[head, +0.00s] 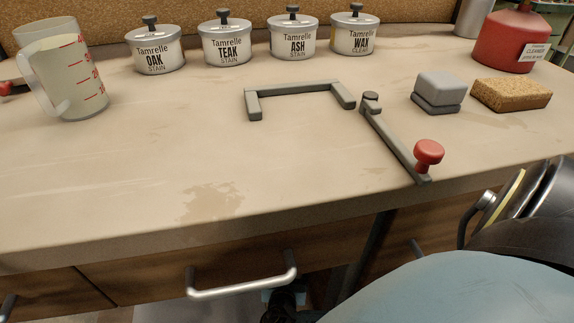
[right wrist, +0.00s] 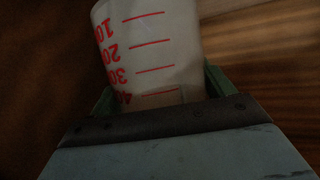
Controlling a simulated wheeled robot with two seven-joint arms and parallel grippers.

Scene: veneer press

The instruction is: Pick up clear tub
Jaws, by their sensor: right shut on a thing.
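My right gripper (right wrist: 160,88) is shut on a translucent whitish tub (right wrist: 155,50) with red scale marks, seen in the right wrist view. Its green fingers lie on either side of the tub, and the figures on it read upside down there. My left gripper is not in view.
The bench (head: 130,165) carries several labelled stain tins (head: 155,52) at the back, a grey bracket with a red knob (head: 428,152), a grey block (head: 440,88), a sponge (head: 511,94) and a red canister (head: 508,42). A drawer handle (head: 243,288) sticks out in front. The front left is clear.

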